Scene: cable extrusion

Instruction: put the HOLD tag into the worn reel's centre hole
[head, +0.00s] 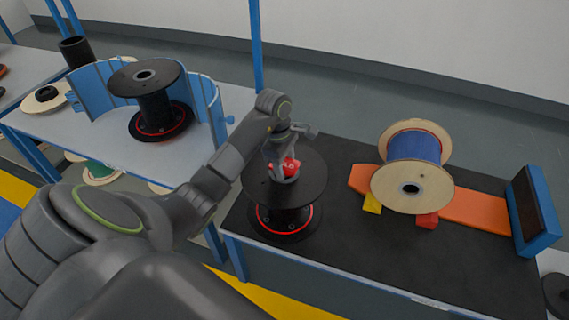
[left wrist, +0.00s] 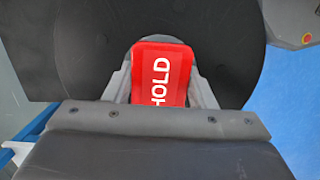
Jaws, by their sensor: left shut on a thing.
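The red HOLD tag (head: 291,165) is held in my left gripper (head: 286,174), which is shut on it above the upper flange of a black reel (head: 314,183). In the left wrist view the tag (left wrist: 161,62), with white lettering, lies between the two grey fingers of the gripper (left wrist: 160,90), over the black flange (left wrist: 225,45). This reel stands upright on the dark bench top and has a red ring near its base. Its centre hole is hidden behind the tag and gripper. I cannot tell whether the tag touches the reel. My right gripper is not in view.
A wooden-flanged reel of blue cable (head: 414,147) lies on an orange support (head: 473,211) with yellow and red wedges beside it. A blue-framed block (head: 534,210) stands at the bench's right end. Another black reel (head: 150,100) stands within a blue curved guard (head: 90,88) at left.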

